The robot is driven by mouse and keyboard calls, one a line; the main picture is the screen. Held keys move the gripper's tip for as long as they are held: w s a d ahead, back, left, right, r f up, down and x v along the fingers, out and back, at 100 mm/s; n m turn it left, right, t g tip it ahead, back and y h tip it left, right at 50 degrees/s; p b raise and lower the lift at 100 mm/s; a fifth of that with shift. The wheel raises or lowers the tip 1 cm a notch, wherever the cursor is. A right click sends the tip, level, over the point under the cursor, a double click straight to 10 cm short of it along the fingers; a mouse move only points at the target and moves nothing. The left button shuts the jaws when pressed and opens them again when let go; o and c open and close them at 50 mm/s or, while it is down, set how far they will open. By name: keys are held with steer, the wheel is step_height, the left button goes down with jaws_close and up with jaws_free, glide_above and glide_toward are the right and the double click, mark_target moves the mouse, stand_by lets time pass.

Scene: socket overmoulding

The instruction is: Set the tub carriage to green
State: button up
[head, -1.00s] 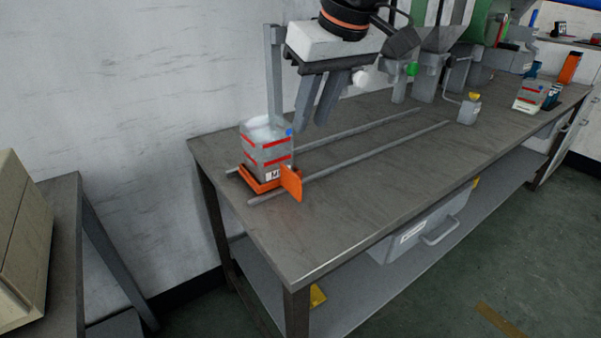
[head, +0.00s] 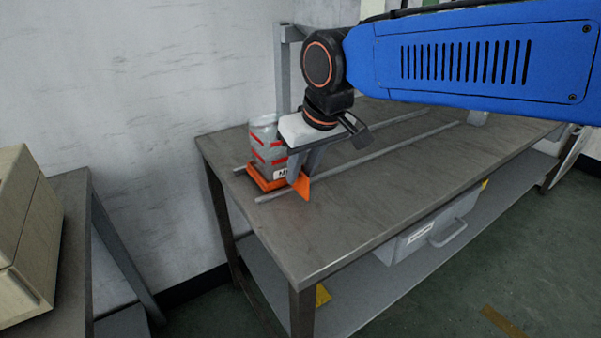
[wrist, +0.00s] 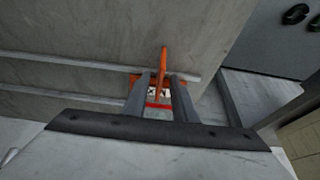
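The tub carriage (head: 263,183) is an orange tray at the left end of two grey rails, with an upright orange tab (head: 304,187) at its front right. A grey tub (head: 264,135) with red bands stands on it. My gripper (head: 302,172) points down at the tab, right beside the tub. In the wrist view my gripper (wrist: 160,80) has its two fingers apart, one on each side of the orange tab (wrist: 163,60), with gaps showing. The fingers hide part of the carriage. No green mark is visible now; my blue arm covers the back of the bench.
The rails (head: 385,155) run back right along the grey workbench (head: 400,190), clear of objects where visible. A grey post (head: 282,70) stands behind the tub. A side table with a beige box (head: 25,230) is at the left.

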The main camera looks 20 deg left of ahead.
steer(key=shift+w+a+f, duration=0.15)
steer(key=shift+a+f, duration=0.05)
steer(key=shift+f, duration=0.5)
steer(key=shift+c, duration=0.3)
jaws_close()
stand_by(0.8)
